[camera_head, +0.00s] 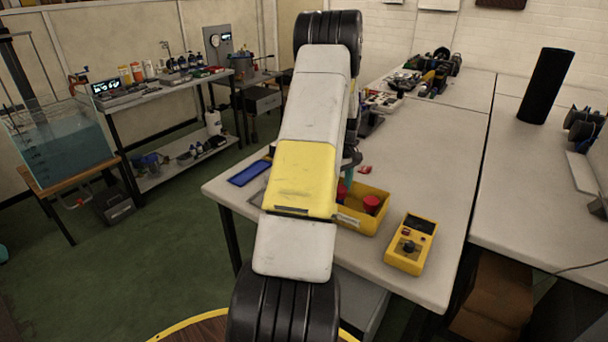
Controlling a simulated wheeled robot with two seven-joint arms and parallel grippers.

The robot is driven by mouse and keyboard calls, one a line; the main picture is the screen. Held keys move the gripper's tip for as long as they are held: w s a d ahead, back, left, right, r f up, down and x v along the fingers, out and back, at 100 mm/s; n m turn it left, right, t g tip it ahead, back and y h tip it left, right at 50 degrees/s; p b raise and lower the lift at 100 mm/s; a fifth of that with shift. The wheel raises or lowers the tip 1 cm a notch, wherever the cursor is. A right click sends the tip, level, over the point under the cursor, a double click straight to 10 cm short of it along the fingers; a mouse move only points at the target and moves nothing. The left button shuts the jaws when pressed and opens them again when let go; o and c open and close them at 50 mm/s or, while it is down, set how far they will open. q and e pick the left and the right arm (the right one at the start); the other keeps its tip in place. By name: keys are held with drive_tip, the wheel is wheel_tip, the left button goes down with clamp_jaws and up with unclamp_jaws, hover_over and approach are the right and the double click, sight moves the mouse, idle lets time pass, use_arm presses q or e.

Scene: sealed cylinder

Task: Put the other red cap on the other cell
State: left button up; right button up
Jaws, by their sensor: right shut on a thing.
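My right gripper (349,178) points down over the yellow bin (352,219), mostly hidden behind my own arm. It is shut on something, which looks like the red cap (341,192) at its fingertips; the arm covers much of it. Another red, round-topped piece (372,204) stands inside the bin; I cannot tell whether it is a loose cap or a capped cell. A small red piece (365,169) lies on the table behind the bin. No bare cell can be made out. My left gripper is not in view.
A yellow meter box (411,244) lies right of the bin on the white table (450,160). A blue tray (250,173) lies at the table's left edge. A black cylinder (546,86) stands at the back right. The table's middle right is clear.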

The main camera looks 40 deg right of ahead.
idle(0.3)
drive_tip(key=o, duration=1.9)
drive_tip(key=shift+c, duration=0.2)
drive_tip(key=shift+r, duration=3.55)
